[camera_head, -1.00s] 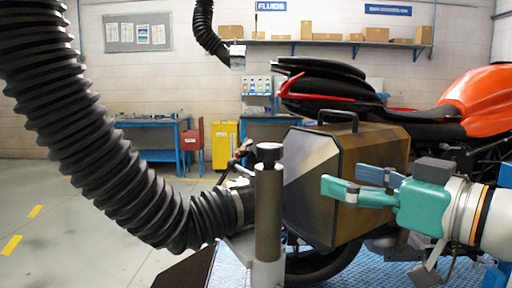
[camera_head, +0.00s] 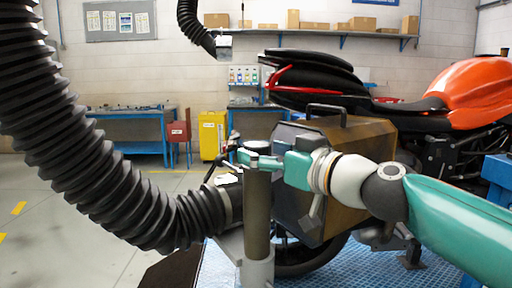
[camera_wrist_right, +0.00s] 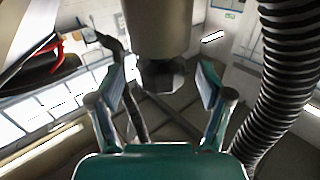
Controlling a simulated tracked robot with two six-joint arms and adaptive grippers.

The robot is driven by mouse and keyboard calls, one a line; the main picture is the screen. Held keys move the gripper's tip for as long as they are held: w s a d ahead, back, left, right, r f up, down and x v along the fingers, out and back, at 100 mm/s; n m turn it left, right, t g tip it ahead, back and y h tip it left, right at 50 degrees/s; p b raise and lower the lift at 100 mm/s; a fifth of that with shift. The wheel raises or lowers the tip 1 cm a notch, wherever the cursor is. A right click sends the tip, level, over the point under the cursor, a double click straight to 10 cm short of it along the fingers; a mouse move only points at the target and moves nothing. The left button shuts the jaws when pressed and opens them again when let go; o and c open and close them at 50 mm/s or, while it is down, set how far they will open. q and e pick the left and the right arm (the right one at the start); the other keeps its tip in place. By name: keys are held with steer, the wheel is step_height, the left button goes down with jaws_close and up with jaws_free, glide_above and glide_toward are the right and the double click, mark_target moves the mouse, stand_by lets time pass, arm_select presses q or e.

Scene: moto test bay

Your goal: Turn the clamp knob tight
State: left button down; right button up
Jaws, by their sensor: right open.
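The clamp knob (camera_head: 257,144) is a short black knob on top of an upright grey post (camera_head: 257,215), which stands by the end of the black hose. In the head view my right gripper (camera_head: 257,159) reaches in from the right at the knob's height and partly covers it. In the right wrist view the dark knob (camera_wrist_right: 161,74) shows between the two spread fingers of my right gripper (camera_wrist_right: 164,88), with a gap on each side. The gripper is open and holds nothing. My left gripper is not in view.
A thick black corrugated hose (camera_head: 110,170) curves down on the left. A dark box with a handle (camera_head: 360,140) stands right behind the post. The orange and black motorcycle (camera_head: 465,95) is behind it. Open floor (camera_head: 70,215) lies at the left.

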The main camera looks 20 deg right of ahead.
steer(key=shift+x, duration=1.1)
